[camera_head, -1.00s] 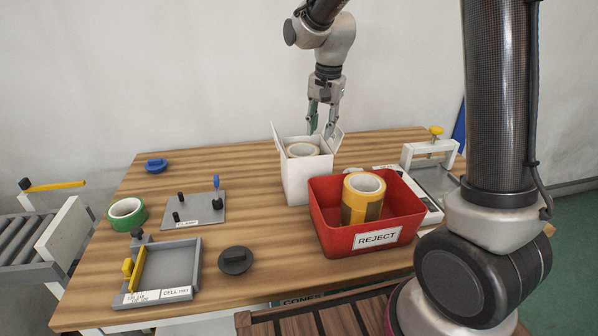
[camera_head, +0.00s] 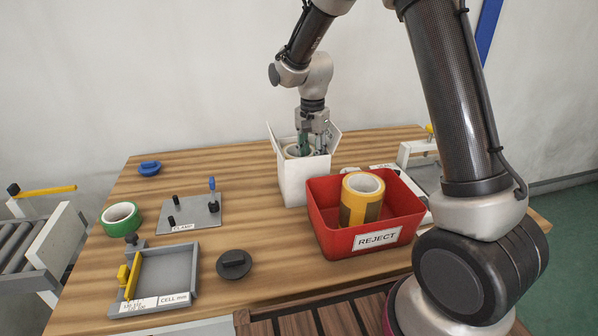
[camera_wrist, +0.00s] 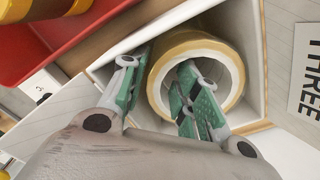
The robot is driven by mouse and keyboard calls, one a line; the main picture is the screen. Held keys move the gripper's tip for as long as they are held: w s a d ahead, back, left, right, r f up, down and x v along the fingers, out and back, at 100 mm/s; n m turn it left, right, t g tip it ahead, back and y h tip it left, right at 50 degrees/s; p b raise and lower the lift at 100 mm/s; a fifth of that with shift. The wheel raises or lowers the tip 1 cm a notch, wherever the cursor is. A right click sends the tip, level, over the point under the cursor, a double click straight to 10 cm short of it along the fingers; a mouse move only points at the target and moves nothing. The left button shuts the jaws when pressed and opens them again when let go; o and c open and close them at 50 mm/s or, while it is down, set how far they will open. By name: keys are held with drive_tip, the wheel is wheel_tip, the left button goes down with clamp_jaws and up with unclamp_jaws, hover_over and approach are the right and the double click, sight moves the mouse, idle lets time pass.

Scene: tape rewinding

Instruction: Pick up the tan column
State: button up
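The tan column (camera_head: 290,152), seen from above as a tan roll with a hollow core, stands upright inside a white open box (camera_head: 301,186). It also shows in the wrist view (camera_wrist: 197,44); its lower part is hidden by the box. My gripper (camera_head: 313,150) reaches down into the box top. In the wrist view my gripper (camera_wrist: 159,68) is open, with one green finger in the roll's core and the other outside the roll, by the box wall. The roll's wall lies between the fingers; I see no clear contact.
A red REJECT bin (camera_head: 330,240) holding a yellow roll (camera_head: 362,196) stands right in front of the box. The box's raised flaps flank my gripper. A green roll (camera_head: 121,216), a pegged grey plate (camera_head: 190,213), a grey tray (camera_head: 168,275) and a black disc (camera_head: 233,263) lie left.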

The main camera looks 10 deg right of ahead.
wheel_tip(320, 180, down, 4)
clamp_jaws()
drive_tip(key=shift+r, duration=0.1)
